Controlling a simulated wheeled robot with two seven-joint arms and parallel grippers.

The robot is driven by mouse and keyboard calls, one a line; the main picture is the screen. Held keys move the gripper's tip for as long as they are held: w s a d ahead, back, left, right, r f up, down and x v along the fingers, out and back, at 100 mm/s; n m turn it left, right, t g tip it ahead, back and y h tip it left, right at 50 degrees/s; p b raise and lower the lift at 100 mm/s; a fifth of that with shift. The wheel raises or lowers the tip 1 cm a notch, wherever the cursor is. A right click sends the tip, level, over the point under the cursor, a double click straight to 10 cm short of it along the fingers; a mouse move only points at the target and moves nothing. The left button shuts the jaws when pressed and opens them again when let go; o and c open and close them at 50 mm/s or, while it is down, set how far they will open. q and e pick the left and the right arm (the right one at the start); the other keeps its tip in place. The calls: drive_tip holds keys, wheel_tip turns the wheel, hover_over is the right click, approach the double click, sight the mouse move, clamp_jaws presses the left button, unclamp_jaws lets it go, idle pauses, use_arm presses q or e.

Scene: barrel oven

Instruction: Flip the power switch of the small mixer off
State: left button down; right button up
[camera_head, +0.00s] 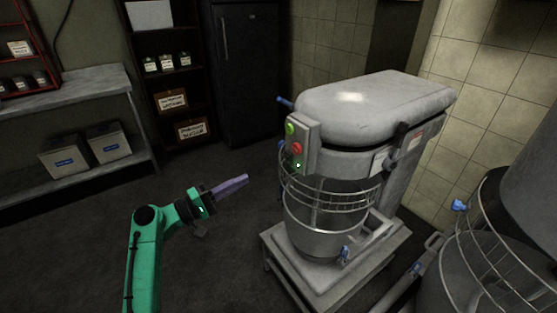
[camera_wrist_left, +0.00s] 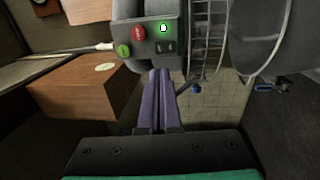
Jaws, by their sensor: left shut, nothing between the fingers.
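The small mixer (camera_head: 370,100) is a grey machine on a low stand, with a wire guard around its steel bowl. Its control box (camera_head: 311,137) is at the front left corner, with a green button (camera_head: 290,129), a red button (camera_head: 297,148) and a lit green light (camera_head: 298,165). In the left wrist view, a dark switch (camera_wrist_left: 165,47) sits beside the lit light (camera_wrist_left: 163,28). My left gripper (camera_head: 244,180) has purple fingers, shut and empty, left of the mixer and apart from it. In the wrist view its fingertips (camera_wrist_left: 160,72) point toward the panel near the switch. My right gripper is not in view.
A larger machine with a wire guard (camera_head: 490,245) stands at the right, close to the small mixer. Metal shelves (camera_head: 70,100) with white bins are at the left, and a dark cabinet (camera_head: 250,70) is behind. The floor around my left arm is clear.

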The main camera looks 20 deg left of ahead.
sight(288, 156)
use_arm(q)
drive_tip(key=p+x, duration=0.3)
drive_tip(key=x, duration=0.9)
drive_tip(key=shift+r+p, duration=0.15)
drive_tip(key=shift+p, duration=0.15)
drive_tip(key=shift+w+d, duration=0.2)
drive_tip(key=shift+w, duration=0.1)
drive_tip(key=r+p, duration=0.1)
drive_tip(key=p, duration=0.1)
drive_tip(key=r+g+y+p, duration=0.1)
drive_tip(key=p, duration=0.1)
drive_tip(key=shift+w+d+p, duration=0.1)
drive_tip(key=shift+d+p, duration=0.1)
drive_tip(key=shift+p, duration=0.15)
drive_tip(key=shift+f+b, duration=0.6)
